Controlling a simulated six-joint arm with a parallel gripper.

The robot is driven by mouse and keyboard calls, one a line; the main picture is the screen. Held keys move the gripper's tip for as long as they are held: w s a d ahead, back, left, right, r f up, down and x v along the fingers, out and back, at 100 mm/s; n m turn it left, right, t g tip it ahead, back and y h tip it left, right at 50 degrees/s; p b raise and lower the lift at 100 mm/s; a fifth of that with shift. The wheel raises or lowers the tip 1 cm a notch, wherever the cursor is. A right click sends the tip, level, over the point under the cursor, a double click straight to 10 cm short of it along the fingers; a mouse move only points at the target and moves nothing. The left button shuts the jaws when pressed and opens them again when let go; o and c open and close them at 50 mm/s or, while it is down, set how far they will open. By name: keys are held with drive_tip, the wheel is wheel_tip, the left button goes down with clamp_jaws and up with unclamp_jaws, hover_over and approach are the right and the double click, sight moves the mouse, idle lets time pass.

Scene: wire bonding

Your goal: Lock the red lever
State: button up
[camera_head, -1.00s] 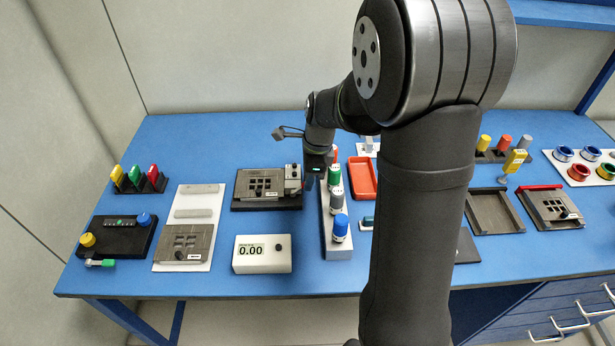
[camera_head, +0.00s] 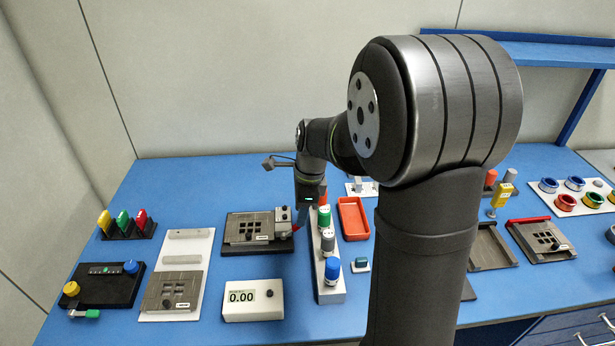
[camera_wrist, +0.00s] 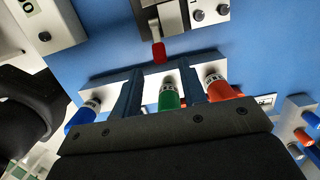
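The red lever (camera_wrist: 158,52) shows in the wrist view as a red tip on a grey shaft, coming out of the dark fixture (camera_wrist: 180,14) at the top. In the head view the fixture (camera_head: 236,228) lies flat on the table, and the lever's red tip (camera_head: 297,227) shows small at its right side, beside my gripper (camera_head: 303,208). In the wrist view my gripper (camera_wrist: 162,74) has its two fingers spread, with nothing clearly held. The lever tip lies just ahead of the gap between them. Its exact angle is hard to tell.
A white rack (camera_head: 329,290) with green, grey, blue and orange-red capped cylinders stands right under and beside my gripper. A green cylinder (camera_wrist: 170,92) shows between the fingers in the wrist view. A white meter (camera_head: 254,307) and a red tray (camera_head: 353,219) are nearby.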

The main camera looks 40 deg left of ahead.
wheel_tip(320, 180, up, 13)
drive_tip(key=w+d, duration=0.1)
drive_tip(key=shift+w+d+r, duration=0.15)
drive_tip(key=shift+w+d, duration=0.1)
